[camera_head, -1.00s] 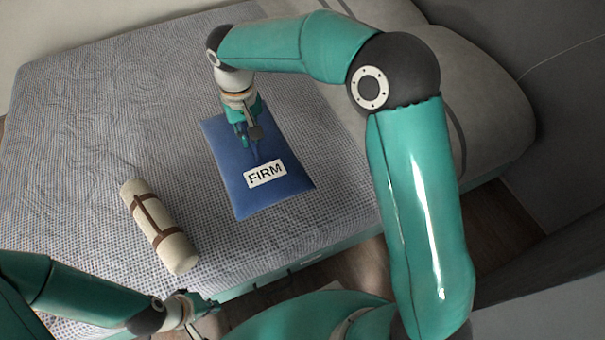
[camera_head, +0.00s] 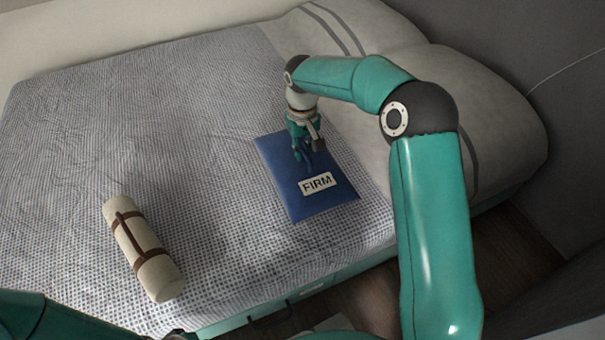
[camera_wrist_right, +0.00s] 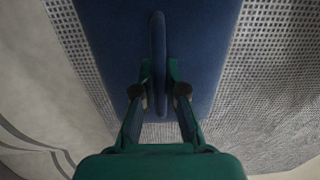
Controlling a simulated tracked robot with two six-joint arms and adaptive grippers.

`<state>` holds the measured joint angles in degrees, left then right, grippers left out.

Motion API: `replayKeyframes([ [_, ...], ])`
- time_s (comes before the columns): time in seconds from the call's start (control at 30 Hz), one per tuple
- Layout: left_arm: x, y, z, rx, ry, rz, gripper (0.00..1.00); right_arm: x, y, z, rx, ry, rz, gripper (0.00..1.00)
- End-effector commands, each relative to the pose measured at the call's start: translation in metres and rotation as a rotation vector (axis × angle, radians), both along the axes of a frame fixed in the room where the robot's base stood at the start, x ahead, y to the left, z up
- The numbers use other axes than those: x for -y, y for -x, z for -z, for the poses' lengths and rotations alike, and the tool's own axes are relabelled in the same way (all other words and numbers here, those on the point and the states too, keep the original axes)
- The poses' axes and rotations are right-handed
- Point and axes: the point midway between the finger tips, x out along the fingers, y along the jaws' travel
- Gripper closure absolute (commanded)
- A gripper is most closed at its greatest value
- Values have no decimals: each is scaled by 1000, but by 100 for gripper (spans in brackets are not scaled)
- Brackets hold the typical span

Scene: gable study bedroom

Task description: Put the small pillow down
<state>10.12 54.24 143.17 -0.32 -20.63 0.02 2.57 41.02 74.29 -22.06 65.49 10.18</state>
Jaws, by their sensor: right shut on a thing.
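The small blue pillow (camera_head: 290,181) with a white label reading FIRM is over the patterned bed cover (camera_head: 215,160), near the bed's front right. My right gripper (camera_head: 307,149) is at the pillow's far half, pointing down. In the right wrist view my right gripper (camera_wrist_right: 158,88) is shut on a raised blue ridge of the pillow (camera_wrist_right: 205,50). I cannot tell whether the pillow rests on the cover or hangs just above it. My left arm (camera_head: 50,318) shows at the bottom left; its fingers are out of clear view.
A cream roll with brown straps (camera_head: 146,250) lies on the cover to the left of the pillow. Large grey pillows (camera_head: 480,110) line the bed's right end. The cover's middle and far left are clear.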

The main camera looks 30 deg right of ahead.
Motion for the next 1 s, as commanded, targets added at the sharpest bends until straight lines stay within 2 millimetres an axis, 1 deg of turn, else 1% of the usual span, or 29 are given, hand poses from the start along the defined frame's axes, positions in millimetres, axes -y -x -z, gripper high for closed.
replayKeyframes([
  [0.03,0,0,4,0,0,0,100,0,0,9,-1,0,0,100],
  [0.27,0,0,8,0,0,0,100,0,0,22,0,0,1,100],
  [0.37,0,0,13,0,0,0,100,0,0,36,0,0,1,100],
  [0.5,0,0,22,0,0,0,100,0,1,61,-2,0,1,100],
  [0.6,0,0,25,0,0,0,100,0,0,72,1,0,0,100],
  [0.97,0,0,25,0,0,0,100,-1,0,75,1,0,0,100],
  [1.0,0,0,25,0,0,0,100,-1,0,76,0,0,-1,88],
])
